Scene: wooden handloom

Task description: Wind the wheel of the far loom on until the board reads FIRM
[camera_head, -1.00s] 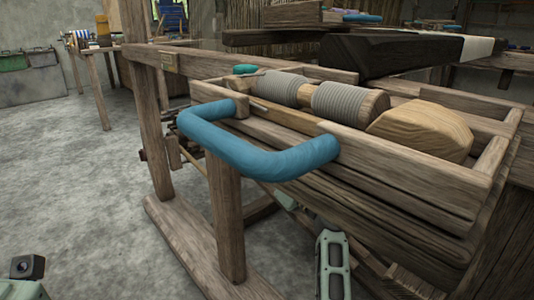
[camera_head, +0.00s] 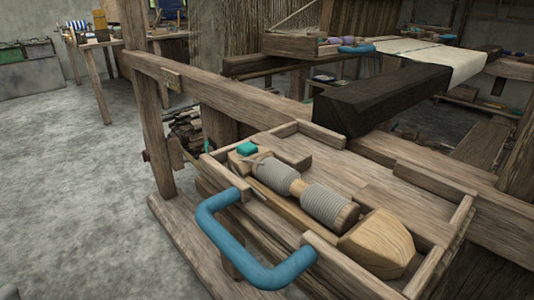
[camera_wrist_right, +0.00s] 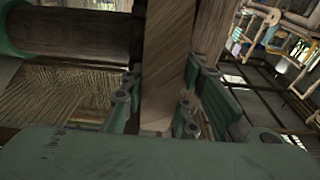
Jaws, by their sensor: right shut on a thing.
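My right gripper (camera_wrist_right: 160,95) is shut on a wooden bar (camera_wrist_right: 166,45), which stands upright between its green fingers in the right wrist view. I cannot tell which part of the loom this bar is. I cannot make out the wheel or any board reading FIRM.
A wooden tray (camera_head: 425,185) with a blue handle (camera_head: 237,250) holds grey-wound spools (camera_head: 325,204), a rounded wood block (camera_head: 378,243) and a teal piece (camera_head: 247,148). The grey floor at left is clear.

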